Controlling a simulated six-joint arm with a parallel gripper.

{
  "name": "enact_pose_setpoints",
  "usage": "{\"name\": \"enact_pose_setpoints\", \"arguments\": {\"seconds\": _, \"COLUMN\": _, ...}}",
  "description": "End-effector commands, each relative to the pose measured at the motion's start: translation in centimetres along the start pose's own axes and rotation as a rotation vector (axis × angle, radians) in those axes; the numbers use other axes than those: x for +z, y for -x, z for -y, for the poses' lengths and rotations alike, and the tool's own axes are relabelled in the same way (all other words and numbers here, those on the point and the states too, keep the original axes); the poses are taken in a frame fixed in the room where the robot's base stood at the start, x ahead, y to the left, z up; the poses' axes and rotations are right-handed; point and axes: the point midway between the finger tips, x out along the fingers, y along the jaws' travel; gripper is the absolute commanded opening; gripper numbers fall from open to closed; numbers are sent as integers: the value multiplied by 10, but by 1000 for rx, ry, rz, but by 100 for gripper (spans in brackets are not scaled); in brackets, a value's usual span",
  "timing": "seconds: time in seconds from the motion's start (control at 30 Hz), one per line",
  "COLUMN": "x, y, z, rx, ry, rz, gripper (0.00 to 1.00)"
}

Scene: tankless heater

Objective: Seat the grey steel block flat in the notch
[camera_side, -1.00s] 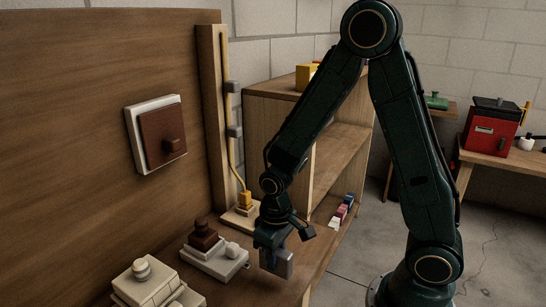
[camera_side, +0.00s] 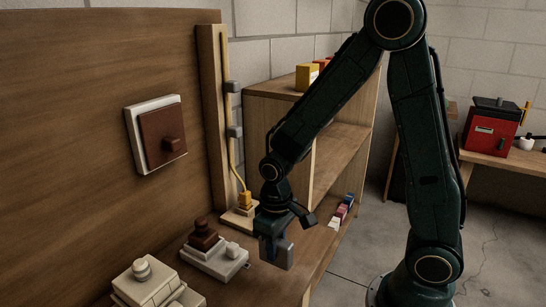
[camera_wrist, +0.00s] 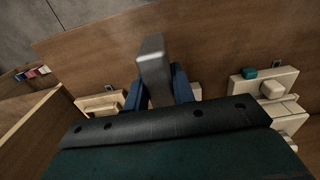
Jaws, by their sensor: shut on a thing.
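My gripper (camera_side: 275,248) is shut on the grey steel block (camera_side: 287,257) and holds it above the wooden bench, right of the fixtures. In the wrist view the block (camera_wrist: 151,62) stands out between the two blue fingers. I cannot make out the notch for certain. A cream fixture (camera_side: 218,262) with a brown knob and a small pale block stands left of the gripper. Another cream fixture (camera_side: 143,287) with a round knob is at the front left.
A wooden back panel (camera_side: 70,120) stands behind the bench, with a brown-and-white plate (camera_side: 163,139) on it. A yellow cable (camera_side: 230,165) runs down a post to a small yellow plug (camera_side: 245,198). A wooden shelf (camera_side: 340,140) stands behind. Small coloured blocks (camera_side: 342,209) lie on the right.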

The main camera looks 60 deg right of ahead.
Motion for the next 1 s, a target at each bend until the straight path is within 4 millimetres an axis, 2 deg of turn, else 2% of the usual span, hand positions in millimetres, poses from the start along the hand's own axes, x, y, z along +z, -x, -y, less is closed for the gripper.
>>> {"name": "enact_pose_setpoints", "arguments": {"seconds": 0.57, "x": -5, "y": 1, "z": -3, "rx": 0, "ry": -36, "rz": -1, "gripper": 0}}
{"name": "enact_pose_setpoints", "arguments": {"seconds": 0.77, "x": -21, "y": 5, "z": -15, "rx": 0, "ry": -179, "rz": -1, "gripper": 0}}
{"name": "enact_pose_setpoints", "arguments": {"seconds": 1.0, "x": -54, "y": 15, "z": -46, "rx": 0, "ry": -495, "rz": -3, "gripper": 0}}
